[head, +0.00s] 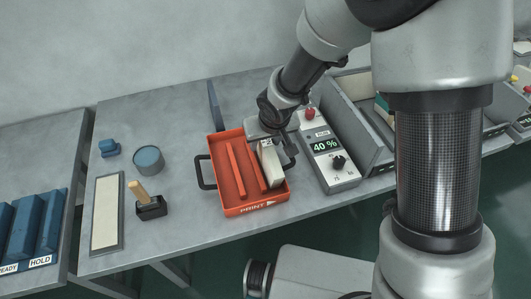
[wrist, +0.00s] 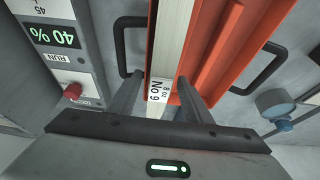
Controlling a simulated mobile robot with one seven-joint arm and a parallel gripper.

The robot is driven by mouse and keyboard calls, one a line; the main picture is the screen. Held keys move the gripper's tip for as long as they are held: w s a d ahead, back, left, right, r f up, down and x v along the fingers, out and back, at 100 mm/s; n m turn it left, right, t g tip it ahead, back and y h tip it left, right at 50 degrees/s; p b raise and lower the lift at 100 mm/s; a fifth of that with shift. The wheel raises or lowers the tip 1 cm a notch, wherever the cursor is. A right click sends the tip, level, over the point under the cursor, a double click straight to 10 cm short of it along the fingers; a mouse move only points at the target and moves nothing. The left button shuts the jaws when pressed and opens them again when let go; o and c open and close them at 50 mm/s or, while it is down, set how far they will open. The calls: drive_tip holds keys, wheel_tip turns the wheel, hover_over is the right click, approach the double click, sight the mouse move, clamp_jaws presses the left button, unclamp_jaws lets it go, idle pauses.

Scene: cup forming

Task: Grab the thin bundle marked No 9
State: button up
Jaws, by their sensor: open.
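The thin bundle marked No 9 (head: 270,164) is a pale, narrow stack in the right-hand slot of an orange tray (head: 262,208). In the wrist view the bundle (wrist: 169,48) runs lengthwise away from me, its label reading "No 9" upside down at the near end. My gripper (head: 272,147) is over the bundle's far end. In the wrist view its two fingers (wrist: 157,90) are open, one on each side of the labelled end. The right finger is close to the bundle and tray divider; I cannot tell whether either finger touches.
The tray has black side handles and thin orange dividers. A control box (head: 322,150) showing 40 % stands close to its right. To the left are a blue round tin (head: 149,160), a stamp in a dark holder (head: 150,207) and a pale pad (head: 106,212). The table front is clear.

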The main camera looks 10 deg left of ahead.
clamp_jaws()
drive_tip(key=shift+r, duration=0.1)
idle(1.3)
